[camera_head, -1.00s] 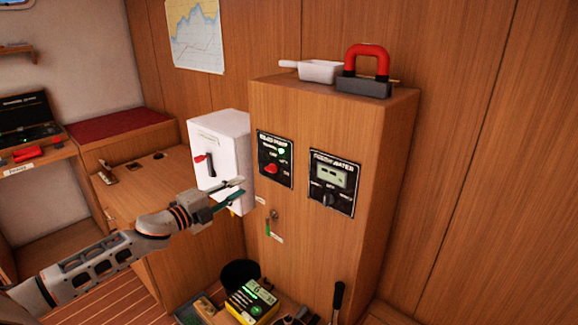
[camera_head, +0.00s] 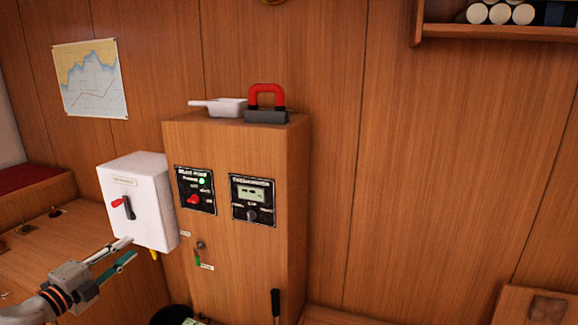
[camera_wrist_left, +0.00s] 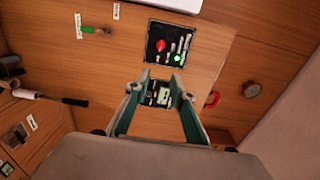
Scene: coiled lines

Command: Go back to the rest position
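My left gripper (camera_head: 128,254) is in the lower left of the head view, just below a white box (camera_head: 140,200) with a red switch. Its two fingers are apart with nothing between them; the left wrist view shows them (camera_wrist_left: 154,88) open and empty too. A wooden cabinet (camera_head: 240,260) stands to the right of the gripper. It carries a panel (camera_head: 195,190) with a red knob and a green light, and a second panel (camera_head: 252,201) with a display. My right gripper is in no view.
A white pan-like container (camera_head: 222,107) and a red-handled block (camera_head: 266,105) stand on the cabinet. A key with a green tag (camera_head: 198,257) hangs on its front. A black bin (camera_head: 172,316) is at the bottom edge.

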